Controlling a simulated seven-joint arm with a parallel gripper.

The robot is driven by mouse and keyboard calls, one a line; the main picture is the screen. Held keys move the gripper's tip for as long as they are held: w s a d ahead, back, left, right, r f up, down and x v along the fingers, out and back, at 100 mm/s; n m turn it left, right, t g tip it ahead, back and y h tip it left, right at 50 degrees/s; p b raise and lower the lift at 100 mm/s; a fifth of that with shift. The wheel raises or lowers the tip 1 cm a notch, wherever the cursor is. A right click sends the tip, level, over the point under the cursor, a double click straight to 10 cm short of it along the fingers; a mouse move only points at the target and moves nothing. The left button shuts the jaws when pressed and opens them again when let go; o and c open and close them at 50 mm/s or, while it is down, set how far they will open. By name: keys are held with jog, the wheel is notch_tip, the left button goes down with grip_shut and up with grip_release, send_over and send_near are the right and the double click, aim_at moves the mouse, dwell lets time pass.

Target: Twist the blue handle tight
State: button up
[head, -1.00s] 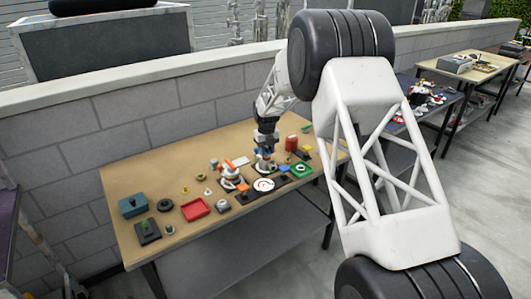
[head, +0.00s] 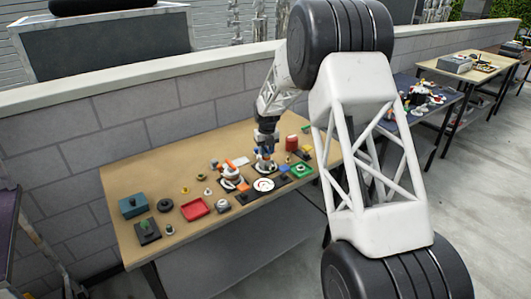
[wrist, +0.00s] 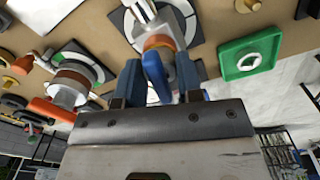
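The blue handle (wrist: 154,72) shows in the wrist view as a rounded lever on a grey fitting with an orange band (wrist: 157,42), mounted on a dark round base plate. My gripper (wrist: 160,80) points at it, with one blue finger on each side of the handle. The fingers look apart, with a narrow gap on the right side; contact is not clear. In the head view my gripper (head: 264,160) is down over the fitting at the right part of the wooden table (head: 150,180), and the handle is too small to make out.
A similar fitting with an orange-red handle (wrist: 50,108) stands to the left in the wrist view. A green tray (wrist: 250,57) lies to the right. A red tray (head: 195,209), a teal box (head: 133,205) and several small parts lie on the table.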

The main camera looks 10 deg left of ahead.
aim_at(267, 148)
jog(key=shift+o, duration=0.6)
jog(key=shift+r, duration=3.7)
jog(key=shift+d, duration=0.1)
